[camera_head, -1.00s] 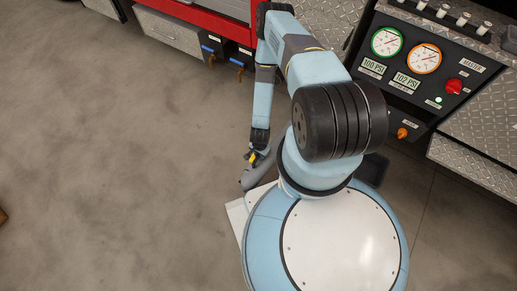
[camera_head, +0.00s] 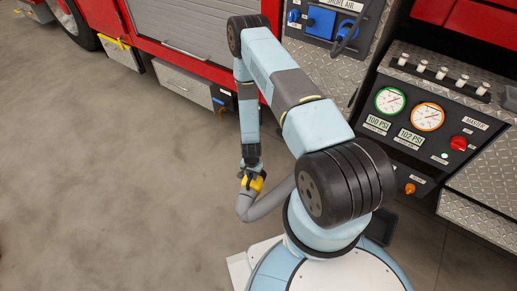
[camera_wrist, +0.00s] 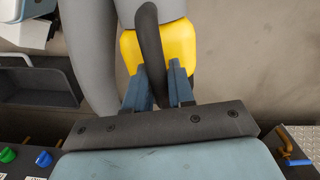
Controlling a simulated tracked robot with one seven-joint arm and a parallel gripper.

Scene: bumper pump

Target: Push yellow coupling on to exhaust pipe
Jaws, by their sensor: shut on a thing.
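The yellow coupling (camera_head: 258,183) is at the end of a thick grey hose (camera_head: 266,207), held above the floor left of my arm. In the wrist view the yellow coupling (camera_wrist: 186,50) sits just beyond my fingertips, with a dark curved handle (camera_wrist: 149,45) across it. My gripper (camera_wrist: 160,78) is shut on this handle; it also shows in the head view (camera_head: 250,172). The grey hose (camera_wrist: 92,50) loops past on the left of the wrist view. I cannot make out an exhaust pipe for certain in either view.
The red truck (camera_head: 160,52) stands across the top, with a wheel (camera_head: 78,22) at the upper left and a low grey box (camera_head: 185,83) along its side. The gauge panel (camera_head: 425,115) is at the right. The grey floor at the left is clear.

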